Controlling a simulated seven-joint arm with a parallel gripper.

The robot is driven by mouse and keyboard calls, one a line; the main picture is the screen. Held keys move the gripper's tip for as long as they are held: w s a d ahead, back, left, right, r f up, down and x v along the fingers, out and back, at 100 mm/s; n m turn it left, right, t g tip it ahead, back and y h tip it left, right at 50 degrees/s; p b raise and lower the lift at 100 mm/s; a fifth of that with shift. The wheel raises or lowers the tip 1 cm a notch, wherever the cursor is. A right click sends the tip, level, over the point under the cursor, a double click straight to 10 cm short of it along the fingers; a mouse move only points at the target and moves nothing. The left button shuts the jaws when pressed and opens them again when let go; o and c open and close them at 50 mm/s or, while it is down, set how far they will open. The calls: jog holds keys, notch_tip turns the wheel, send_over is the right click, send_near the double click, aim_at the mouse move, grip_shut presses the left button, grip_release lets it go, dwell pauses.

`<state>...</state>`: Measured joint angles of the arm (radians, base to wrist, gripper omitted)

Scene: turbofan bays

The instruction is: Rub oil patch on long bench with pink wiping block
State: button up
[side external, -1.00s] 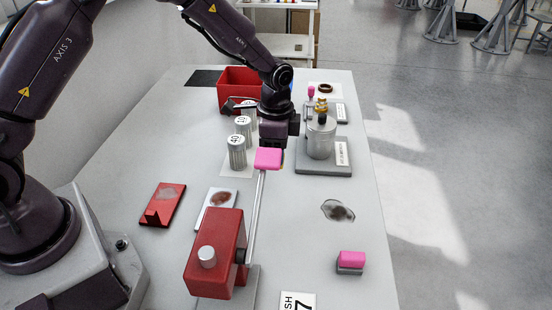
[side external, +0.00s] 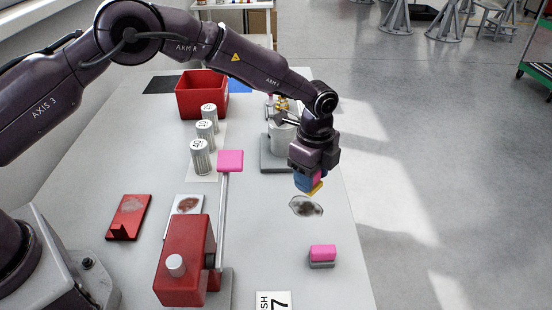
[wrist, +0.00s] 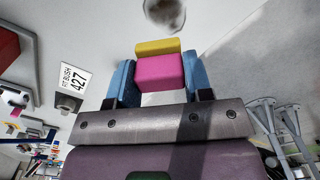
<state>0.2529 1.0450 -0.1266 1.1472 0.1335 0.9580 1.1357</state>
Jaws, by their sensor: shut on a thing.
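The oil patch (side external: 306,206) is a dark, roundish smear on the right part of the long grey bench (side external: 270,235). It also shows at the top edge of the wrist view (wrist: 165,12), partly cut off. My gripper (side external: 309,180) is shut on a pink wiping block with a yellow layer at its far end. In the wrist view the pink block (wrist: 160,73) sits between the two blue fingers (wrist: 160,82). The block is just above and behind the patch in the side view; I cannot tell whether it touches the bench.
A second pink block (side external: 322,251) on a grey base lies nearer the front. Silver canisters (side external: 201,158), a red bin (side external: 202,95) and a grey-based fixture (side external: 276,155) are behind.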

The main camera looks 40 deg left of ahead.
aim_at(306, 217)
jog(key=shift+w+d+f+m, duration=0.1)
jog(key=shift+d+f+m, duration=0.1)
jog(key=shift+d, duration=0.2)
jog(key=shift+d+f+m, duration=0.1)
jog(key=shift+d+m, duration=0.1)
jog(key=shift+d, duration=0.15)
jog(key=shift+f, duration=3.3)
jog(key=shift+w+a+f, duration=0.4)
jog(key=shift+w+f, duration=0.05)
jog(key=shift+f, duration=0.05)
jog(key=shift+c, duration=0.2)
jog(key=shift+w+a+f, duration=0.1)
jog(key=shift+w+a, duration=2)
jog(key=shift+a, duration=0.1)
jog(key=shift+s+d, duration=2.55)
jog(key=shift+d, duration=0.1)
jog(key=shift+s+a, duration=0.55)
jog(key=shift+a, duration=0.3)
jog(key=shift+w+a, duration=2.4)
jog(key=shift+w, duration=0.1)
jog(key=shift+s+d, duration=2.6)
jog(key=shift+d, duration=0.05)
jog(key=shift+r, duration=4.15)
